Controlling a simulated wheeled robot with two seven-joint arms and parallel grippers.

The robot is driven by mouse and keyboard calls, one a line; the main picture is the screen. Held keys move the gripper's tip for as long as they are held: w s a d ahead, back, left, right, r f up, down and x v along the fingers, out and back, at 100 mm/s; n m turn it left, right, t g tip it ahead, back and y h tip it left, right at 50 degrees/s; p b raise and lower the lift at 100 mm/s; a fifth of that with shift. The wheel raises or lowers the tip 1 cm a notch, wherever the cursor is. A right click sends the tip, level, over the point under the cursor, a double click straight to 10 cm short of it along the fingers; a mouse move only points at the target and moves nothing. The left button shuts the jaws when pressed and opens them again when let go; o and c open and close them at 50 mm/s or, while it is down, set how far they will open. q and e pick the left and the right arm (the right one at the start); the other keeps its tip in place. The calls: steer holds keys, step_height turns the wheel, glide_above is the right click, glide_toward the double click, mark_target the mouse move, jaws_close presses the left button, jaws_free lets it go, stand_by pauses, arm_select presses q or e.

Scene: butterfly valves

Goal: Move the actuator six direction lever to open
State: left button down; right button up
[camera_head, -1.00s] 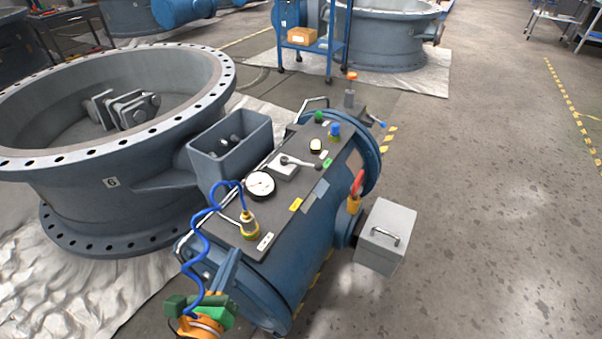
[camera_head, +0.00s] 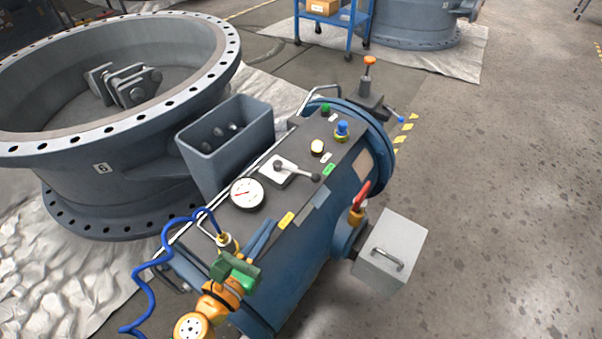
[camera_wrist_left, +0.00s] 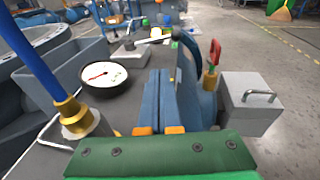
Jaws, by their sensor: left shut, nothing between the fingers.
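Actuator six is a blue cylinder with a dark top panel (camera_head: 243,219), beside the large valve marked 6 (camera_head: 100,168). Its direction lever (camera_head: 298,171) is a grey bar on a pale square plate. The bar points right, its knob end close to a green label (camera_head: 329,169); a yellow label (camera_head: 286,219) lies nearer me. The lever also shows in the left wrist view (camera_wrist_left: 153,41), beyond the fingertips. My left gripper (camera_head: 272,228) is shut and empty, low over the near part of the panel, apart from the lever. My right gripper is not in view.
A round gauge (camera_head: 247,194) and a brass fitting with a blue hose (camera_head: 170,237) stand left of my gripper. A red-handled valve (camera_head: 359,198) and grey box (camera_head: 390,250) project right. Blue and pale buttons (camera_head: 341,130) stand farther back. The right floor is clear.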

arm_select(q)
glide_toward(297, 171)
steer(key=w+d, duration=0.1)
steer(key=w+d+f, duration=0.1)
steer(key=w+d, duration=0.1)
steer(key=w, duration=0.1)
steer(key=shift+w+d+f, duration=0.15)
steer(key=shift+d+f, duration=0.05)
steer(key=shift+f, duration=0.1)
steer(key=shift+w+d+r, duration=0.1)
steer(key=shift+w+d, duration=0.1)
steer(key=shift+w, duration=0.25)
